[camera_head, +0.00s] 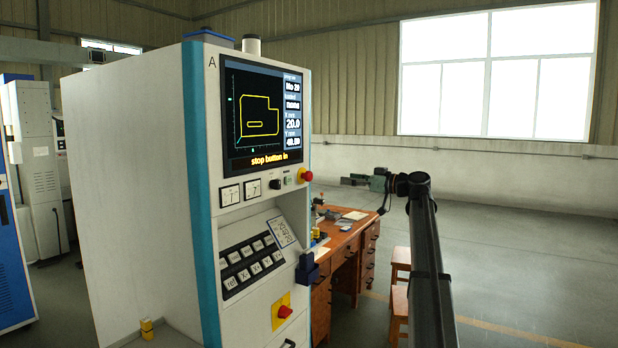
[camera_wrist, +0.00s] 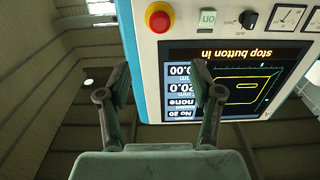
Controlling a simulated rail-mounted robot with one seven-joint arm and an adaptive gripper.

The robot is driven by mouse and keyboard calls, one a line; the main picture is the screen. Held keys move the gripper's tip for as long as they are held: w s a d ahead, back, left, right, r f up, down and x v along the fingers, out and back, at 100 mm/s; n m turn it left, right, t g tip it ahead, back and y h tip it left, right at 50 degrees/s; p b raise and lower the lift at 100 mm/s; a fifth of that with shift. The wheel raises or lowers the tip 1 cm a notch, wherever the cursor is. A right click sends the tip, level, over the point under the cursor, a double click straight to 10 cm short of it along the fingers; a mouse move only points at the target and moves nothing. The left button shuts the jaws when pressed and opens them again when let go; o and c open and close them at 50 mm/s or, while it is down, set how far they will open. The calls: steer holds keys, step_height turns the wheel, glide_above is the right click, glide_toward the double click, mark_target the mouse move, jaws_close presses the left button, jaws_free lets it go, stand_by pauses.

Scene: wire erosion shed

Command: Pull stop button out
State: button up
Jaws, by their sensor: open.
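A red stop button (camera_head: 306,175) with a yellow collar sits at the lower right of the screen on the machine's white front panel. It also shows in the wrist view (camera_wrist: 158,18) at the top, which is upside down. A second red button (camera_head: 285,311) sits on a yellow plate low on the machine. The screen (camera_head: 262,115) reads "stop button in". My gripper (camera_head: 347,181) is right of the upper button, apart from it. In the wrist view my gripper (camera_wrist: 161,74) is open and empty, its fingers below the button in the picture and overlapping the panel's edge.
Beside the upper button are a green ON button (camera_wrist: 208,18), a black knob (camera_wrist: 248,18) and dials (camera_head: 229,195). A keypad (camera_head: 251,264) and a dark blue holder (camera_head: 307,268) are lower. A wooden desk (camera_head: 345,245) stands behind; free floor lies right.

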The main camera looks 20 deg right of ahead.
mark_target(311, 176)
steer(key=p+x, duration=0.4)
steer(key=x, duration=1.2)
steer(key=shift+w+a+f, duration=0.15)
steer(key=shift+w, duration=0.05)
jaws_close()
